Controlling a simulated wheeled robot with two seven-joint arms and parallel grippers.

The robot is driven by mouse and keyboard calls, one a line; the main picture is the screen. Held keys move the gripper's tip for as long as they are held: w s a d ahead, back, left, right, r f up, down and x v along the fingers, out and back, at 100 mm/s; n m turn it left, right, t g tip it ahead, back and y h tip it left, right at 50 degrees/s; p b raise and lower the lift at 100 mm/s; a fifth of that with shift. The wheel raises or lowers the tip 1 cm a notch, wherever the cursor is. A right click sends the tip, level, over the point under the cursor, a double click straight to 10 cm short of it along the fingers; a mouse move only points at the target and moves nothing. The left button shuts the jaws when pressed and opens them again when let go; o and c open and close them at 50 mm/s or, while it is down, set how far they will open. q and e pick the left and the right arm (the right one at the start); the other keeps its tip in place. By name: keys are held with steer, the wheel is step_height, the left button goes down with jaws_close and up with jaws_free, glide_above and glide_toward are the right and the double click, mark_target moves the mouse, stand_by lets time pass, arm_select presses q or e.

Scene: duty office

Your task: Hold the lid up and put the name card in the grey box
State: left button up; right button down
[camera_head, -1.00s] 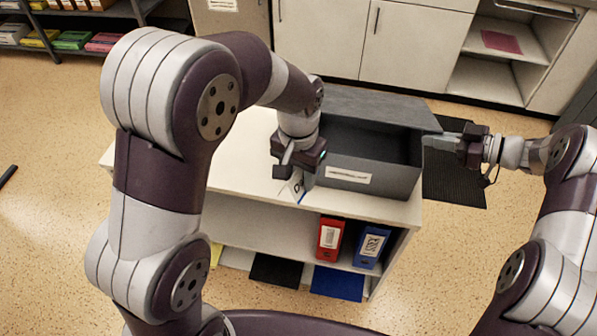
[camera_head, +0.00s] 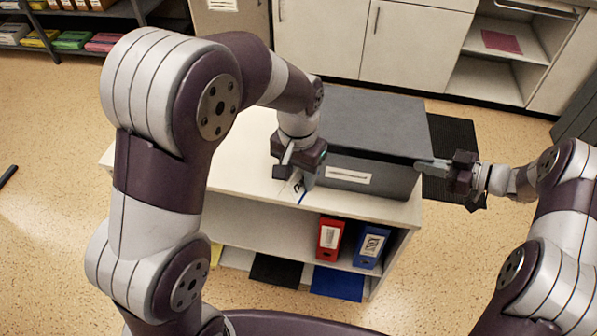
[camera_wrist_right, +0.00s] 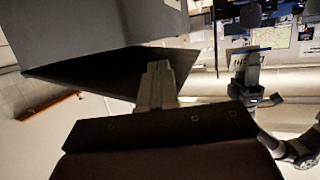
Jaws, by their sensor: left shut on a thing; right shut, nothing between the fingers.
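The grey box (camera_head: 395,183) stands on a white shelf unit, with a white label on its front. Its lid (camera_head: 375,120) is low over the box and hides the inside. A dark gap shows along the front edge. My right gripper (camera_head: 424,165) is shut and empty at the lid's right front corner; its fingers show beside the box in the right wrist view (camera_wrist_right: 155,88). Whether they touch the lid I cannot tell. My left gripper (camera_head: 305,178) is shut on the name card (camera_head: 298,188), a white card with dark print and a blue edge, at the box's left front.
The white shelf unit (camera_head: 240,165) has bare top to the left of the box. A red binder (camera_head: 330,238) and a blue binder (camera_head: 371,245) stand on its lower shelf. White cabinets (camera_head: 400,45) line the back.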

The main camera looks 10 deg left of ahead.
steer(key=shift+f, duration=0.15)
steer(key=shift+s+f, duration=0.2)
steer(key=shift+f, duration=1.5)
steer(key=shift+f, duration=0.1)
steer(key=shift+f, duration=1.65)
steer(key=shift+s, duration=0.15)
steer(key=s, duration=0.8)
steer(key=shift+s, duration=0.4)
